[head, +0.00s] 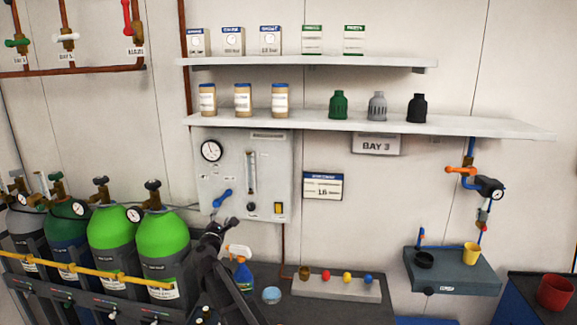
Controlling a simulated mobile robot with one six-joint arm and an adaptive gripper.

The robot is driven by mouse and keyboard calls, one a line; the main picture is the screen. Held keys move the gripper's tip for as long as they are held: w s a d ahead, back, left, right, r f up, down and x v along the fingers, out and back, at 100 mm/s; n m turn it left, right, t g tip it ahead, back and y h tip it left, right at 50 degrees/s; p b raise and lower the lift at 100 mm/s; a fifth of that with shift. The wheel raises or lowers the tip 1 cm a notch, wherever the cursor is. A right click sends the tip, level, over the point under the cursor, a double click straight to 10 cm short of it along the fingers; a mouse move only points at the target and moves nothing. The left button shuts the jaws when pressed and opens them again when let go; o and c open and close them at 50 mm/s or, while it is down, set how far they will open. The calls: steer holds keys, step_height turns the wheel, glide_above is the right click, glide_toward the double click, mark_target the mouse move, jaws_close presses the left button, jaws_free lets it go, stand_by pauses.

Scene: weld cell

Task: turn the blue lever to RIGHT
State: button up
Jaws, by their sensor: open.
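The blue lever (222,198) is on the grey wall panel (268,205), at its lower left. It is tilted, with its thicker end up to the right and the other end down to the left. No position label beside it can be read at this size. My gripper (224,223) is just below the lever in the picture, in front of the panel's lower edge. It is open, with nothing seen between its fingers. I cannot tell how far it stands from the panel in depth.
The panel also bears a gauge (211,151) and a flow tube (251,172). Green gas cylinders (163,245) stand to the left. A spray bottle (241,268) stands on the bench near my arm. A shelf (360,122) with jars and caps hangs above.

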steer(key=s+d+f+m+g+h, duration=0.25)
steer(key=d+f+m, duration=0.2)
steer(key=d, duration=0.55)
steer(key=s+d+f+m+g+h, duration=0.2)
steer(key=s+d+f+m+g, duration=0.3)
steer(key=d, duration=0.6)
steer(key=s+d+f+m+g+h, duration=0.2)
steer(key=s+d+m+g, duration=0.1)
steer(key=d+m, duration=0.55)
steer(key=s+d+f+m+g+y, duration=0.2)
steer(key=s+d+f+g, duration=0.1)
steer(key=s, duration=0.4)
steer(key=s+d+f+m+g+y, duration=0.3)
steer(key=s, duration=0.5)
steer(key=s+d+f+m+g+y, duration=0.2)
steer(key=s+d+f+g, duration=0.1)
steer(key=s, duration=0.5)
steer(key=shift+d+f+m, duration=0.25)
steer(key=shift+d+m, duration=0.15)
steer(key=shift+d, duration=0.15)
steer(key=shift+y, duration=0.25)
